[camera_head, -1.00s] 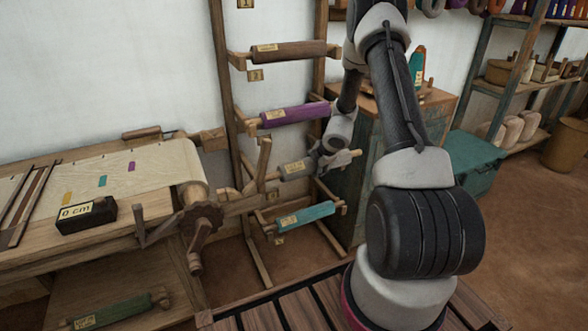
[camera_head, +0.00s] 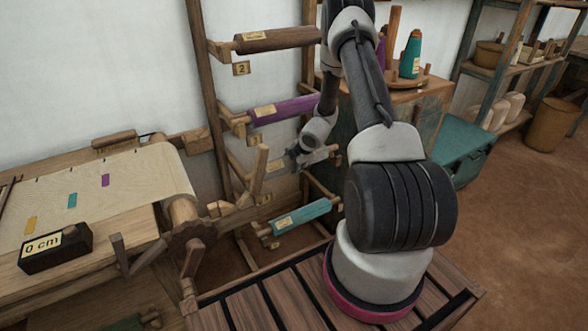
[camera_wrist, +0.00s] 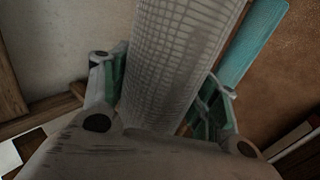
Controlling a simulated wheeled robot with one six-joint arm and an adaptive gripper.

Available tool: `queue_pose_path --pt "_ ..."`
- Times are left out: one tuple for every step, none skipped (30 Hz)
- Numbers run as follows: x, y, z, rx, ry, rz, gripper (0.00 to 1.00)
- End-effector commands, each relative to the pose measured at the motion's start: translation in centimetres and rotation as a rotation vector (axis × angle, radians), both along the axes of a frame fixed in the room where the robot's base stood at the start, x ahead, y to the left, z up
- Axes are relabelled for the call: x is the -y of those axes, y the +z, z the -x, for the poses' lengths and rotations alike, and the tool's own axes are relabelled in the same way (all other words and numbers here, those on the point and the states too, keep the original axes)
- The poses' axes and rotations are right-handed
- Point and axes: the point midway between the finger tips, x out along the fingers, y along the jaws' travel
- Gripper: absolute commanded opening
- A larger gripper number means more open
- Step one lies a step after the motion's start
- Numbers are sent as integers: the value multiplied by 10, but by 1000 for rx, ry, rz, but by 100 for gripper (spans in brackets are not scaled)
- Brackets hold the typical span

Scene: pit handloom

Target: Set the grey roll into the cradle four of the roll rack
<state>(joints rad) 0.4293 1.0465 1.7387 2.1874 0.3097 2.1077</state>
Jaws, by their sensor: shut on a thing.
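The grey roll (camera_wrist: 185,50) fills the middle of the wrist view, with a woven grid on its surface. The green-padded fingers of my gripper (camera_wrist: 163,92) stand on both sides of it, shut on it. In the head view my gripper (camera_head: 312,155) is in front of the roll rack (camera_head: 204,85), between the purple roll above and the teal roll below. The grey roll is mostly hidden there; its pale label (camera_head: 277,167) shows left of my gripper. Whether the roll touches a cradle cannot be told. The cradle numbered four cannot be read.
A brown roll (camera_head: 285,39), a purple roll (camera_head: 290,108) and a teal roll (camera_head: 302,216) lie on the rack. The loom (camera_head: 130,185) with a wooden arm (camera_head: 258,170) stands close on the left. A cabinet (camera_head: 428,112) and a teal chest (camera_head: 450,155) are on the right.

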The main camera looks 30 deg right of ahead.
Motion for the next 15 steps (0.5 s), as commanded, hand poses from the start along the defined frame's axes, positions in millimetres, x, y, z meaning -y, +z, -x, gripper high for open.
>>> queue_pose_path --pt "0 -9 1 -2 -2 -1 14" --pt "0 -14 1 -1 -2 -2 14" --pt "0 -20 0 -1 -1 -2 14" --pt "0 -23 1 -1 -2 -2 14" --pt "0 -27 1 -1 -1 -2 14" --pt "0 -29 0 0 -2 -1 14" --pt "1 -30 0 1 -1 -1 14" --pt "1 -31 0 1 -1 0 14" --pt "1 -31 0 1 -1 0 14" --pt "1 -31 0 1 -1 1 14" --pt "1 -31 0 1 -1 1 14" --pt "1 -31 0 1 -1 1 14" --pt "1 -31 0 1 -1 1 14" --pt "0 -32 0 -1 0 0 64" --pt "0 -32 0 -1 0 0 71"
